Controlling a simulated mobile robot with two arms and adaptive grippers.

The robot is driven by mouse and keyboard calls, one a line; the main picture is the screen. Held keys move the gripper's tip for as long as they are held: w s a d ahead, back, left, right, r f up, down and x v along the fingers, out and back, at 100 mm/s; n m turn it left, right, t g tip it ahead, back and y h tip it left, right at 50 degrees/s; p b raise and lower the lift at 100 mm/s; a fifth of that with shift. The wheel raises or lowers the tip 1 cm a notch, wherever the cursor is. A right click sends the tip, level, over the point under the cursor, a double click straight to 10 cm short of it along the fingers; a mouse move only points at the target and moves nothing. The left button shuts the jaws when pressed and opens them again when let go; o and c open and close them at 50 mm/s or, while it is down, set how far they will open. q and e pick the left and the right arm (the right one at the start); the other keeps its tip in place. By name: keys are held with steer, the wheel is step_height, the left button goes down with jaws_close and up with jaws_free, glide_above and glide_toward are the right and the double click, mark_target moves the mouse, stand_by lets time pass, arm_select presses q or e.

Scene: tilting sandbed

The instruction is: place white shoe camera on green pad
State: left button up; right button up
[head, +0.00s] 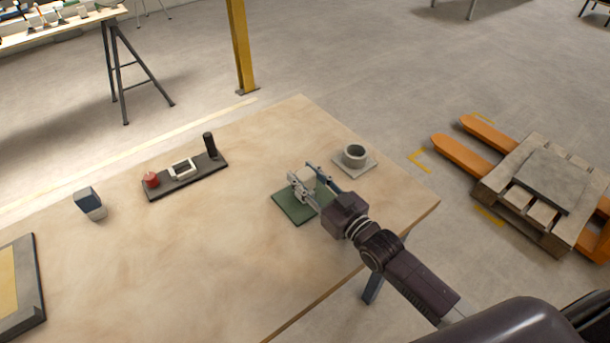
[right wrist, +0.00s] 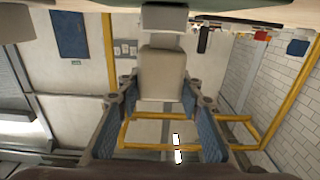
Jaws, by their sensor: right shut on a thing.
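The white shoe camera (head: 304,178) is a small pale block held between the fingers of my right gripper (head: 318,184). In the right wrist view the white shoe camera (right wrist: 163,75) fills the space between the two fingertips (right wrist: 160,98), with a wider block at its upper end. The green pad (head: 289,211) lies flat on the table, under and around the held camera in the head view. The gripper and camera hide part of the pad. I cannot tell whether the camera touches the pad. My left gripper is not in view.
A grey round socket on a square plate (head: 366,168) stands close behind the gripper, to the right. A dark tray (head: 213,173) holds a red knob, a white frame and a black post. The table's middle is clear.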

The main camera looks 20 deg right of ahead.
steer(key=shift+s+f+b, duration=0.25)
steer(key=shift+f+b, duration=0.05)
steer(key=shift+f, duration=0.35)
steer(key=o, duration=1.3)
steer(key=shift+s+a+f, duration=0.1)
steer(key=shift+f, duration=0.2)
steer(key=shift+c, duration=0.2)
steer(key=shift+r+p, duration=0.4)
steer(key=shift+r, duration=0.15)
steer(key=v, duration=0.5)
steer(key=b+v, duration=0.1)
steer(key=v, duration=0.4)
steer(key=shift+d+r, duration=0.25)
steer(key=shift+s+d+r, duration=0.2)
steer(key=shift+s+d, duration=0.05)
steer(key=shift+s, duration=0.4)
